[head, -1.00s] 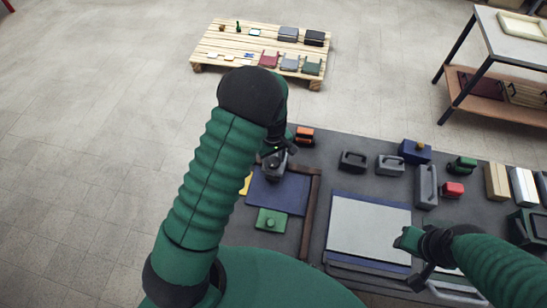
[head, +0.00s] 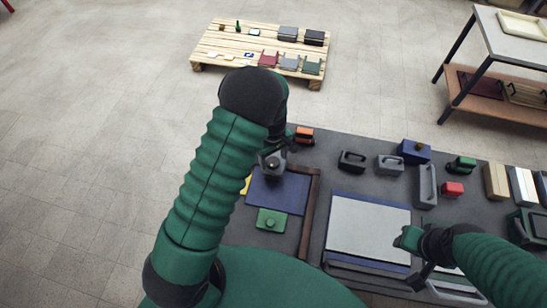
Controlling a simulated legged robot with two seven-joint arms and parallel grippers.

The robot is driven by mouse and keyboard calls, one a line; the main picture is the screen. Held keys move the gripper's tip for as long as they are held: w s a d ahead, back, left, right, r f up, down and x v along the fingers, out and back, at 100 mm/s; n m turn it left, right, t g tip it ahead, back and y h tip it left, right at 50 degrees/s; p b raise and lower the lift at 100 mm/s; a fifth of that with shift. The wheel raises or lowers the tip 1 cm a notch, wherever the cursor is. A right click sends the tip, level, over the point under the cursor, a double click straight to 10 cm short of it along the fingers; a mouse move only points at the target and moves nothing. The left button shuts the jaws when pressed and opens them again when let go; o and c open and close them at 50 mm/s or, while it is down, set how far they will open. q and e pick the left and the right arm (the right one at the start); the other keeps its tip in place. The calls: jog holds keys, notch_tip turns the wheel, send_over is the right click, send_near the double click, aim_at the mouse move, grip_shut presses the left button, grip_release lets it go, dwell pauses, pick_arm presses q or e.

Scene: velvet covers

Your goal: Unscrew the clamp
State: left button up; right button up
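A grey piece with a dark round knob, which looks like the clamp (head: 272,164), sits at the top edge of a blue panel (head: 280,192). My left gripper (head: 276,150) reaches down over it from above and overlaps it in the head view. The gripper's fingers are dark and partly hidden by my own arm, so I cannot tell whether they are open or touching the knob. A green block with a round knob (head: 270,221) sits at the panel's lower edge. My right gripper (head: 420,280) hangs at the lower right by a grey panel, its fingers too small to read.
A brown bar (head: 309,214) borders the blue panel on the right. A large grey sheet (head: 368,228) lies beside it. Several blocks and handled pieces, including an orange one (head: 305,135) and a red one (head: 452,189), stand along the dark table's back and right.

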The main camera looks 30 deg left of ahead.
aim_at(273, 160)
pick_arm(q)
notch_tip(273, 160, up, 17)
jog(key=b, duration=0.1)
dwell(0.3)
jog(key=shift+f, duration=0.15)
